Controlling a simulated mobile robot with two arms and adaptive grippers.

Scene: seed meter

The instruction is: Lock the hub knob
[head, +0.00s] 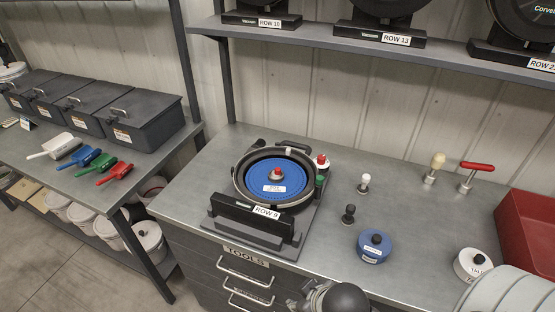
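The seed meter (243,212), labelled ROW 9, stands on the metal workbench. It has a dark round housing, open at the top. A blue disc (255,181) with a white label lies inside the housing. The hub knob (277,174), small and red, sits at the disc's centre. I cannot tell from here which way the knob is turned. Neither of my grippers shows clearly, and nothing is seen touching the meter or the knob.
A red-topped part (321,161) and a green one (320,181) stand at the meter's right edge. Farther right are a blue canister (373,246), a white TALC canister (472,265), several knobbed tools and a red bin (530,232). Scoops and dark boxes (143,118) occupy the left bench.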

